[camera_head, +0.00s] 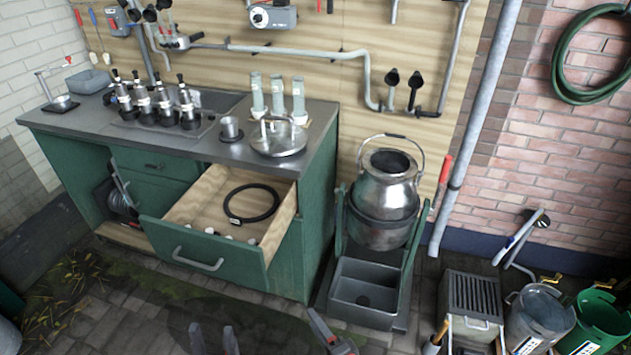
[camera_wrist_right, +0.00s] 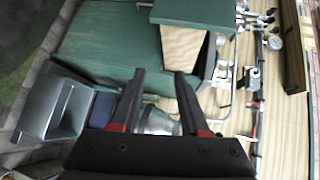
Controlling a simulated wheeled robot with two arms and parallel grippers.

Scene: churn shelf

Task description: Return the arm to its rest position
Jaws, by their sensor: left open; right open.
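My left gripper (camera_head: 213,338) shows at the bottom edge of the head view, with its two finger tips apart and nothing seen between them. My right gripper (camera_head: 330,335) shows only in part at the bottom edge, to the right of the left one. In the right wrist view my right gripper (camera_wrist_right: 160,85) has its two dark fingers spread apart, with nothing held. Both grippers are low in front of the green bench (camera_head: 318,215), apart from it. The arms themselves are mostly out of view.
The bench's drawer (camera_head: 200,262) stands open with a black ring (camera_head: 251,203) in it. A metal churn (camera_head: 388,183) sits in a green stand above a grey basin (camera_head: 364,294). Buckets (camera_head: 540,316) stand at the right. Paving in front of the bench is clear.

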